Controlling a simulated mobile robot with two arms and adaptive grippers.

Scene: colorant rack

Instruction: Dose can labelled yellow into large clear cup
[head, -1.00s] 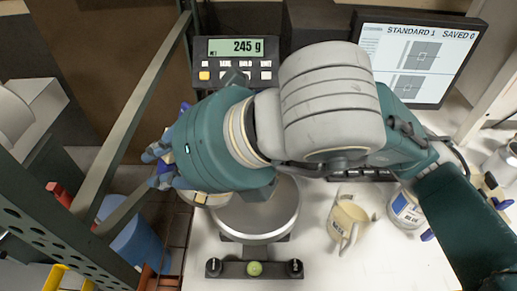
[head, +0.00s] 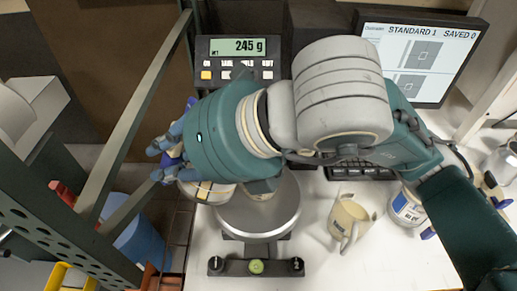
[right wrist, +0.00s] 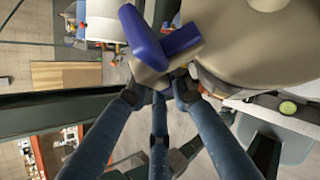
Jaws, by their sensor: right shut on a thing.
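My right gripper (head: 168,160), with blue fingers, is left of the scale, high over the table edge. In the right wrist view its fingers (right wrist: 165,85) are shut on the blue-and-beige grip of a large beige can (right wrist: 250,45). In the head view a pale part of this can (head: 212,192), with a yellowish patch, shows below my wrist, which hides most of it; its label cannot be read. The scale pan (head: 258,218) is partly covered by my wrist. I cannot make out a large clear cup. My left gripper is not in view.
The scale display (head: 238,47) reads 245 g. A beige jug (head: 350,222) and a can labelled blue (head: 408,207) stand right of the scale. A monitor (head: 420,60) stands behind. A green metal post (head: 130,130) rises at the left.

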